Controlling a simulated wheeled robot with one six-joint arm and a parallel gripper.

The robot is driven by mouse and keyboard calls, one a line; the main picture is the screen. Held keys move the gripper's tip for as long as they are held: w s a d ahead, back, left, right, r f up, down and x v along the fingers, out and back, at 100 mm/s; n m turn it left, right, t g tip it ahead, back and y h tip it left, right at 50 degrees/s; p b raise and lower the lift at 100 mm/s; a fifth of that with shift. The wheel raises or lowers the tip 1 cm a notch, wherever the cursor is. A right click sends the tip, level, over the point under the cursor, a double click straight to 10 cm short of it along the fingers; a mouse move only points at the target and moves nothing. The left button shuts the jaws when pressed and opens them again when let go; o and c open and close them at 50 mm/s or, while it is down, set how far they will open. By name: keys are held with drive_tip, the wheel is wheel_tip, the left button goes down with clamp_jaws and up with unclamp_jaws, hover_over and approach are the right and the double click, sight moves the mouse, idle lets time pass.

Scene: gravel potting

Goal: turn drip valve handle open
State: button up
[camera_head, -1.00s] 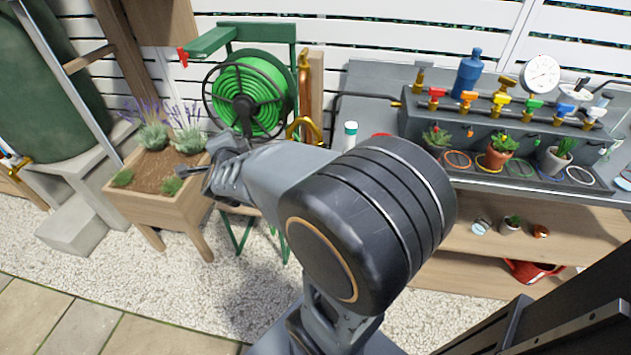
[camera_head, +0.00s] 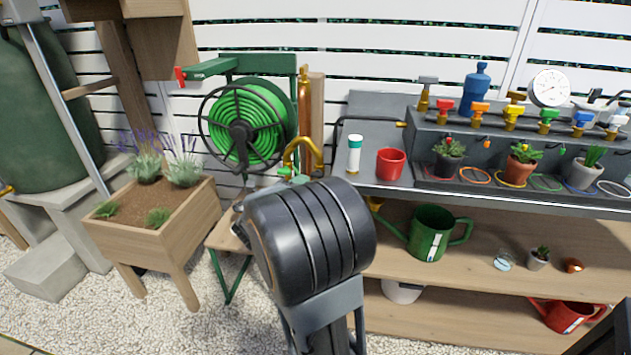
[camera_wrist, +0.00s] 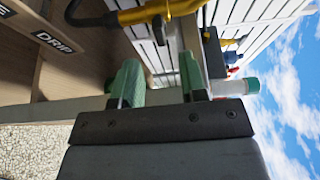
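I cannot tell which valve handle is the drip valve's. A "DRIP" label (camera_wrist: 53,41) shows on a wooden board at the left of the wrist view. A row of coloured valve handles, among them a yellow one (camera_head: 514,112), a green one (camera_head: 549,115) and a blue one (camera_head: 583,118), sits on the grey bench. My gripper (camera_wrist: 158,80) has two green fingertips spread apart, with nothing seen between them. A brass pipe (camera_wrist: 160,12) crosses just beyond the fingertips. In the head view my arm hides most of the gripper, near the brass spout (camera_head: 304,150).
The green hose reel (camera_head: 245,125) and wooden planter (camera_head: 150,232) stand left of my arm. A white bottle with a green cap (camera_head: 354,155) and a red cup (camera_head: 391,163) stand on the bench. A green watering can (camera_head: 432,232) is on the shelf below.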

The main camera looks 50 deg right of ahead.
sight(316, 177)
drive_tip(key=d, duration=0.4)
drive_tip(key=w+d+b, duration=0.1)
drive_tip(key=d, duration=0.1)
drive_tip(key=shift+d, duration=0.35)
drive_tip(key=shift+c, duration=0.3)
clamp_jaws()
